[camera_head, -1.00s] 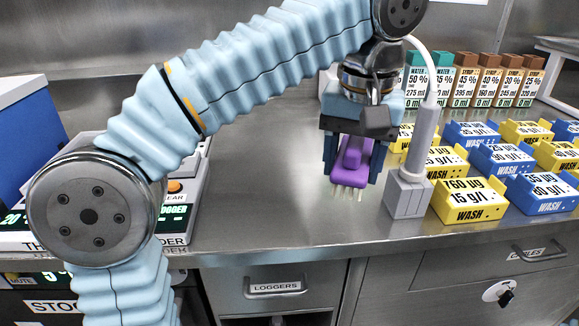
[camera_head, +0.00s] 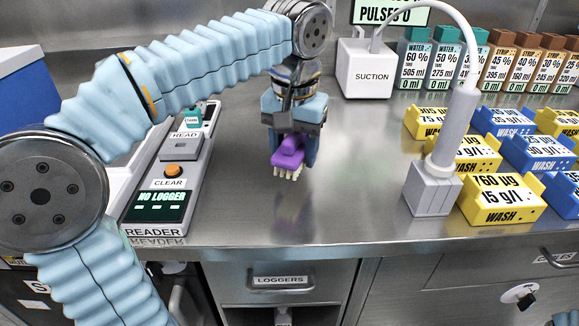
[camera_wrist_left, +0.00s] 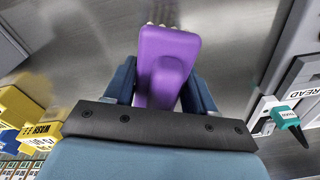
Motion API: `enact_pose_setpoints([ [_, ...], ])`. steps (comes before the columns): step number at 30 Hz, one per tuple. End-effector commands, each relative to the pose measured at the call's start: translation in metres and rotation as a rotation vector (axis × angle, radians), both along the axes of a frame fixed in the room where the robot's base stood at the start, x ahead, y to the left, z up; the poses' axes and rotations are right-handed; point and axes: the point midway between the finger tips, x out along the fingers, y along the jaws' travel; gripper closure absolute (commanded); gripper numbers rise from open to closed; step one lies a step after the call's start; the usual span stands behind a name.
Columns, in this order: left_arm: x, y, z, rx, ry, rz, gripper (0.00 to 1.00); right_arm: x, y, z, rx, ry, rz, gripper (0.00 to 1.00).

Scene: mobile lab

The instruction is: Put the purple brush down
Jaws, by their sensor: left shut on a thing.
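The purple brush (camera_head: 289,153) has pale bristles that point down toward the steel bench. My left gripper (camera_head: 292,146) is shut on it, one finger on each side. In the left wrist view the brush (camera_wrist_left: 167,55) sits between the dark blue fingers of the gripper (camera_wrist_left: 160,88), with bristle tips showing past its far end. The brush is over the bare bench (camera_head: 340,190), between the reader and the suction stand. I cannot tell whether the bristles touch the bench. My right gripper is not in view.
The reader (camera_head: 160,190) is left of the brush. The suction stand (camera_head: 433,188) and wash blocks (camera_head: 502,199) are to the right. The suction box (camera_head: 365,72) and bottles stand behind. Bare steel surrounds the brush, and the bench's front edge is near.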

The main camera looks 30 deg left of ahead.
Motion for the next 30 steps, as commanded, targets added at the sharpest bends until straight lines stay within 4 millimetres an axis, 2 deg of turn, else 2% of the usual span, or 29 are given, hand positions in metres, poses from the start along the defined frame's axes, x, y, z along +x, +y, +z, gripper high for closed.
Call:
enact_pose_setpoints([
  [4,0.001,0.012,-0.015,0.000,0.002,0.003,0.94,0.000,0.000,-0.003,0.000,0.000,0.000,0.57],
  [9,0.000,0.010,-0.039,0.001,0.002,-0.001,0.94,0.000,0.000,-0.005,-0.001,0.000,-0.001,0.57],
  [21,0.001,0.009,-0.045,0.000,0.000,0.000,0.94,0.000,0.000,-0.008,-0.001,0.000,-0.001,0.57],
  [22,0.001,0.009,-0.045,0.000,0.000,0.000,0.42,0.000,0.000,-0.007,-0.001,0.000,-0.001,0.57],
  [26,0.001,0.009,-0.044,0.000,0.000,0.000,0.22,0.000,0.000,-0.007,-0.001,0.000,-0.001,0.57],
  [30,0.001,0.009,-0.044,0.000,0.000,0.000,0.19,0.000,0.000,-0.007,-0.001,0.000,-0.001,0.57],
])
